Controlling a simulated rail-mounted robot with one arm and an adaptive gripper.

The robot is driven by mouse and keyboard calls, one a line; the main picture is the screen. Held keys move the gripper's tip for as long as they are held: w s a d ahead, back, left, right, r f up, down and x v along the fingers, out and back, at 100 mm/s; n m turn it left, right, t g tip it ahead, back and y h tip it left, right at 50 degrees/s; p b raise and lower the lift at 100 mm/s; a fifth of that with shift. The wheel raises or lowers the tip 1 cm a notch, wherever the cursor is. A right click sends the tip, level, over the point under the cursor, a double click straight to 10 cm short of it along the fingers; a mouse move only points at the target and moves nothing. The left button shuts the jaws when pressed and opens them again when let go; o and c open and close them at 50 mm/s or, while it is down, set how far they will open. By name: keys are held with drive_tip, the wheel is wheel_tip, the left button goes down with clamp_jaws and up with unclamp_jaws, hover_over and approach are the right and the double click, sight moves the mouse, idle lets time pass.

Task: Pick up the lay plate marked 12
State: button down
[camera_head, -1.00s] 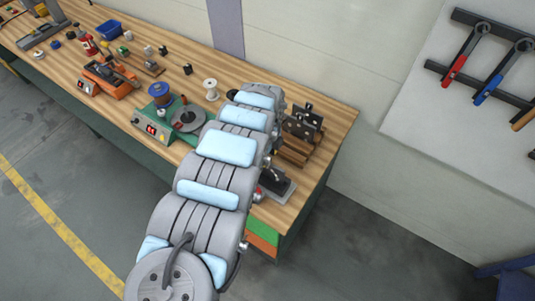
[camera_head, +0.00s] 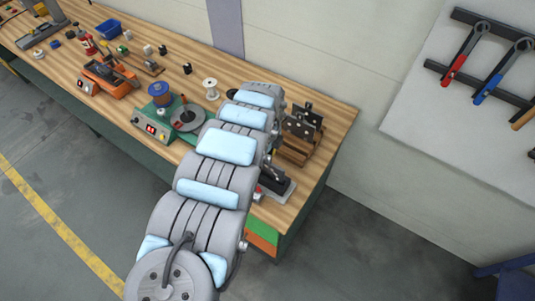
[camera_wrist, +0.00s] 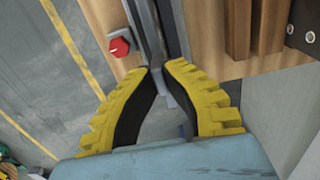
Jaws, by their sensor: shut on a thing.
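My gripper (camera_wrist: 163,75) shows in the wrist view with yellow fingers and black inner pads. Its fingertips are close together on a thin grey piece (camera_wrist: 167,91), seen nearly edge-on. No number shows on it, so I cannot tell if it is the plate marked 12. The piece is at the end of a dark grooved fixture (camera_wrist: 148,24) with a red knob (camera_wrist: 119,46) at its left. In the head view, dark plates with holes (camera_head: 302,121) stand in a wooden rack (camera_head: 294,150); their marks are too small to read. My arm hides the gripper there.
The wooden bench (camera_head: 335,118) runs along the wall. A green device (camera_head: 152,128) with a blue spool and a grey disc stands left of my arm. A white spool (camera_head: 210,89) is behind it. Wrenches (camera_head: 465,54) hang at the right. The floor in front is clear.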

drive_tip(key=shift+r, duration=0.15)
wheel_tip(320, 180, up, 19)
drive_tip(key=p, duration=1.2)
drive_tip(key=shift+p, duration=0.4)
idle(1.4)
